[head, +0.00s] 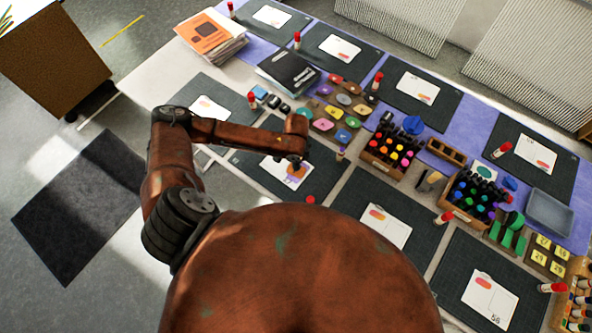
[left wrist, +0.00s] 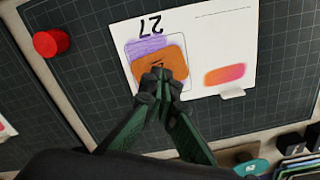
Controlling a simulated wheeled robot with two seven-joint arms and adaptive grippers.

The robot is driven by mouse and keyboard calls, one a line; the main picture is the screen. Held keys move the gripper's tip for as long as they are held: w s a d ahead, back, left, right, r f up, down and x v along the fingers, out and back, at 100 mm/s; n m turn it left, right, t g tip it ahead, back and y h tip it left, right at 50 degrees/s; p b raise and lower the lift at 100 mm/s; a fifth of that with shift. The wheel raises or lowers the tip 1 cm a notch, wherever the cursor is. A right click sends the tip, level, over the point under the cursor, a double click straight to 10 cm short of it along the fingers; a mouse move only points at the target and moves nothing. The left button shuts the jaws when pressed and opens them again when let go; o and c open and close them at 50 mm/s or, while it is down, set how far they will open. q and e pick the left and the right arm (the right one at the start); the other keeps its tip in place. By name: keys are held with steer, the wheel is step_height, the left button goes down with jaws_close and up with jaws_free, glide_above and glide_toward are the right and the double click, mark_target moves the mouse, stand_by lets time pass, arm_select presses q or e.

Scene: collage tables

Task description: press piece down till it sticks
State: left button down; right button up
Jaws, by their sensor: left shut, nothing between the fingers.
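A white card (head: 268,168) lies on a dark cutting mat; it also shows in the left wrist view (left wrist: 215,42), with the number 27. An orange piece (left wrist: 171,62) lies on a purple patch (left wrist: 147,45) inside the card's outlined box. A second, pink-orange shape (left wrist: 225,74) is on the card's other half. My left gripper (left wrist: 160,84) is shut and empty, its tips over the orange piece's edge and hiding part of it. Whether the tips touch it I cannot tell. In the head view this gripper (head: 297,161) points down over the card. My right gripper is not in view.
A glue stick (head: 341,153) stands by the card. Trays of coloured pieces (head: 344,99) and a wooden marker rack (head: 392,150) lie beyond. Other mats (head: 418,88) with cards surround this one.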

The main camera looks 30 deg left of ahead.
arm_select(q)
steer(key=shift+f, duration=0.65)
steer(key=shift+f+b, duration=0.35)
steer(key=shift+b, duration=0.05)
stand_by(0.6)
steer(key=shift+r, duration=0.1)
step_height(320, 180, up, 7)
steer(key=p, duration=0.8)
steer(key=shift+p, duration=0.35)
